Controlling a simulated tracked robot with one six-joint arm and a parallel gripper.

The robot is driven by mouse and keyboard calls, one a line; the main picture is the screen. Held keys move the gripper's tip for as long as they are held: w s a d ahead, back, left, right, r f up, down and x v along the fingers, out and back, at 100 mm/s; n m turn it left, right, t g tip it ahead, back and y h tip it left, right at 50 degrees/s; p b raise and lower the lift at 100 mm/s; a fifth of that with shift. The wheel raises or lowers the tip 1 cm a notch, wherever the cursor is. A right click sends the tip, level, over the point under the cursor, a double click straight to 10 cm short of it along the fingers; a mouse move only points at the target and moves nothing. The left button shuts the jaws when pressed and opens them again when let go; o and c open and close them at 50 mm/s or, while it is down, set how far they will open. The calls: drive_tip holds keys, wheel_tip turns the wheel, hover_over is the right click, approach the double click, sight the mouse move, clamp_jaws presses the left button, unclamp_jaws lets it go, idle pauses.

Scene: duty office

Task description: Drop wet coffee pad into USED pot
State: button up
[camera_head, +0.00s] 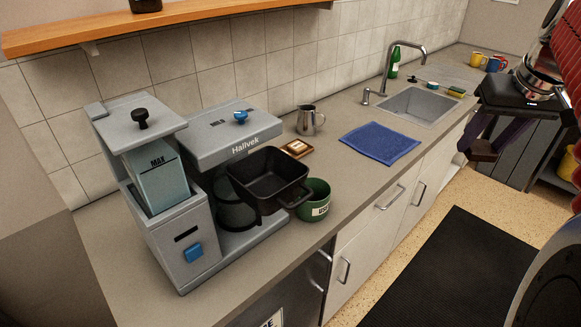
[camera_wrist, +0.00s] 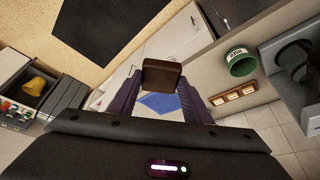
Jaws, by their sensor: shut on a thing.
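My gripper (camera_wrist: 163,76) is shut on the coffee pad (camera_wrist: 163,74), a dark brown squarish piece between its purple fingers in the wrist view. In the head view my gripper (camera_head: 483,150) is at the right, out past the counter's front edge and well away from the pot. The green USED pot (camera_head: 314,204) stands upright on the counter beside the coffee machine; its label is partly hidden by the basket handle. It also shows in the wrist view (camera_wrist: 240,62), right of my gripper. I cannot see what is inside it.
The grey coffee machine (camera_head: 180,215) has a black filter basket (camera_head: 268,179) jutting out close to the pot. A small wooden item (camera_head: 297,149), a metal jug (camera_head: 310,119), a blue cloth (camera_head: 380,143) and the sink (camera_head: 420,104) lie along the counter.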

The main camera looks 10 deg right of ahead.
idle(0.4)
wheel_tip(320, 180, down, 12)
drive_tip(key=a+m, duration=0.1)
drive_tip(key=a, duration=0.1)
drive_tip(key=shift+r+h, duration=0.25)
drive_tip(key=shift+h, duration=0.05)
